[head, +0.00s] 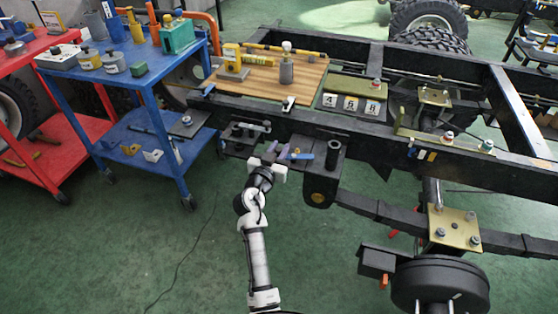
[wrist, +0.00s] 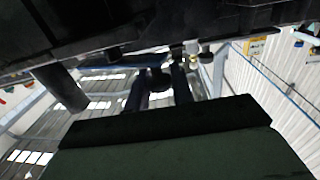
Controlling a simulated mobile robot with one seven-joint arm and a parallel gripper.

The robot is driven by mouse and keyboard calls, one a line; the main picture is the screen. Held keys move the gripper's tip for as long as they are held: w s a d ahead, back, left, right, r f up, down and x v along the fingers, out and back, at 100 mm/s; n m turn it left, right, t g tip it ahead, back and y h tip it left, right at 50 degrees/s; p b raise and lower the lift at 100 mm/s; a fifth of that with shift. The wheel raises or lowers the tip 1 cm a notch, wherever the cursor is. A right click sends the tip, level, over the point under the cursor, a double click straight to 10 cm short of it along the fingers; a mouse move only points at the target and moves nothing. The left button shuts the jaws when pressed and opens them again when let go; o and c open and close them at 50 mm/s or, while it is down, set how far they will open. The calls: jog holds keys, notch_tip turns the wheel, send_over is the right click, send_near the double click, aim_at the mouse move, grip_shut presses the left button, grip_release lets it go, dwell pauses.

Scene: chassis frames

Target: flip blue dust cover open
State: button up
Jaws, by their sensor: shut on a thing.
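The blue dust cover (head: 300,156) is a small blue piece at the front of the black chassis rail, just right of my fingers in the head view. In the wrist view a dim bluish bar (wrist: 108,70), probably the cover, runs left from the fingers. My gripper is shut on what looks like the cover; the exact contact is in shadow.
A black upright cylinder (head: 333,155) stands just right of the cover and also shows in the wrist view (wrist: 62,88). A grey clamp-like fitting (head: 245,130) is to the left. The black rail (head: 380,148) lies close behind. A blue cart (head: 150,75) stands left; open floor lies in front.

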jog(key=shift+w+f+m+g+h+b, duration=0.2)
jog(key=shift+m+h+b, duration=0.3)
jog(key=shift+b, duration=0.6)
jog(key=shift+w+m+g+h+b, duration=0.1)
jog(key=shift+m+g+h+b, duration=0.2)
jog(key=shift+h+b, duration=0.6)
jog(key=shift+r+b, duration=0.2)
jog(key=shift+b, duration=0.2)
jog(key=o, duration=0.9)
jog(key=shift+s, duration=0.1)
